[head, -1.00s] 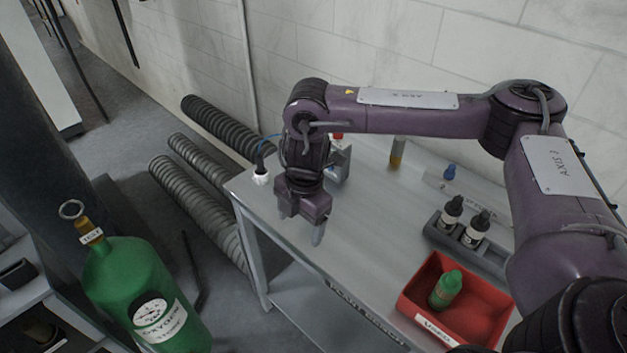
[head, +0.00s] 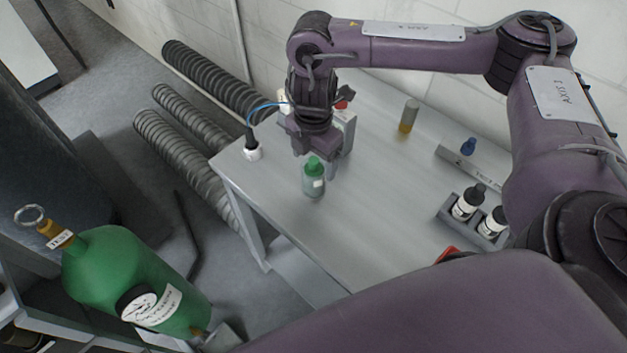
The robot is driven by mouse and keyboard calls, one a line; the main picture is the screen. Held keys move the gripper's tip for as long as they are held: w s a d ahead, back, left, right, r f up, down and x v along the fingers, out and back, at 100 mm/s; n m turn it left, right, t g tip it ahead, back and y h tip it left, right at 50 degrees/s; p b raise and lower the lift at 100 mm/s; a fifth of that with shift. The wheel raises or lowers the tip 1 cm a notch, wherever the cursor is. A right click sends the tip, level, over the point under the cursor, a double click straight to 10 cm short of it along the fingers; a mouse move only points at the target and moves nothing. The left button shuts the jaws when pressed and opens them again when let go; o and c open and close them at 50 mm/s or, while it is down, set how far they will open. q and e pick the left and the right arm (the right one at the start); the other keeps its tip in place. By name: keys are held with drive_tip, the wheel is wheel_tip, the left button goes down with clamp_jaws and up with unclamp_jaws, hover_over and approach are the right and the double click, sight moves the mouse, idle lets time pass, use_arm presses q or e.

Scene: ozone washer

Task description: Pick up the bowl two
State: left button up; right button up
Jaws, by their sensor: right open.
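I see nothing that is clearly a bowl. My right gripper (head: 317,160) points down over the grey table (head: 365,225), near its left end, and is open. A small bottle with a green cap (head: 314,179) and a pale label stands upright on the table at the fingers. It partly covers them, so I cannot tell whether it is between them or in front. My left gripper is not in view.
A box with a red knob (head: 344,120) stands behind the gripper, and a white-based plug (head: 252,150) to its left. A green cylinder (head: 125,275) stands at lower left.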

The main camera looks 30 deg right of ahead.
sight(314, 180)
drive_tip(key=f, duration=0.3)
drive_tip(key=shift+w+d+f, duration=0.15)
drive_tip(key=shift+w+f, duration=0.05)
drive_tip(key=shift+f, duration=0.2)
drive_tip(key=shift+c, duration=0.5)
drive_tip(key=c, duration=1.4)
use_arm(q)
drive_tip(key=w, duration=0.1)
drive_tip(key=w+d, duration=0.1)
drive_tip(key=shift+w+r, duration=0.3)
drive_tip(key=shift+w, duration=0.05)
